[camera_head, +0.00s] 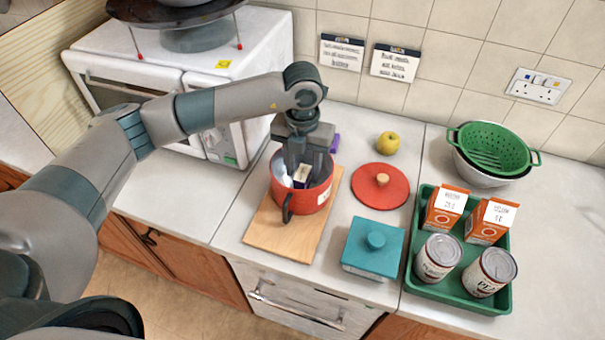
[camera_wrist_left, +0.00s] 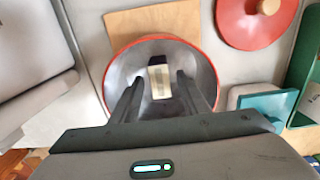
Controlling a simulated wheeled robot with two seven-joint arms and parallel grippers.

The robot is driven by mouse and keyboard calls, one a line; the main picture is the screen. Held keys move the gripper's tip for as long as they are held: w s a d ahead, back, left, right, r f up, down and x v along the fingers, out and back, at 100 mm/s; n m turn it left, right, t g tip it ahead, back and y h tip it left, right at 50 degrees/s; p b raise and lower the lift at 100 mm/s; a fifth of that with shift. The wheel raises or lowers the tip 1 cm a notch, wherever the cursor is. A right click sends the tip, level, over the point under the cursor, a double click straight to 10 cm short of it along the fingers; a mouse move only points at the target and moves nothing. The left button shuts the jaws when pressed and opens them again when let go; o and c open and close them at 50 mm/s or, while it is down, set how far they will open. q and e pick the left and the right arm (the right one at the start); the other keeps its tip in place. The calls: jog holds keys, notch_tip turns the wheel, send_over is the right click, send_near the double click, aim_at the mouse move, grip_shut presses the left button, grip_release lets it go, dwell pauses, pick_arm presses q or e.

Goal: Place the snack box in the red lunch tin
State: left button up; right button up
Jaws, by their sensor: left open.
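The red lunch tin (camera_head: 318,196), a round pot with a dark handle and a white label, stands on a wooden board. It also shows in the left wrist view (camera_wrist_left: 113,65). A small white and dark purple box (camera_head: 302,175), seemingly the snack box, is inside the tin, tilted in the head view. In the left wrist view the box (camera_wrist_left: 160,80) shows against the grey inside. My left gripper (camera_head: 303,168) points down into the tin, open, its fingers on either side of the box with gaps visible in the wrist view (camera_wrist_left: 159,77). My right gripper is not in view.
A red lid (camera_head: 365,194) and a teal lidded box (camera_head: 360,252) stand right of the board (camera_head: 325,232). A green tray (camera_head: 412,268) holds cartons and cans. A green colander (camera_head: 495,145), a yellow apple (camera_head: 388,143) and a white microwave (camera_head: 120,55) stand farther back.

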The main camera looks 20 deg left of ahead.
aim_at(303, 172)
pick_arm(q)
notch_tip(303, 172, up, 8)
jog(key=b, duration=0.2)
jog(key=shift+r+b, duration=0.25)
jog(key=shift+b, duration=0.15)
jog(key=shift+r, duration=0.75)
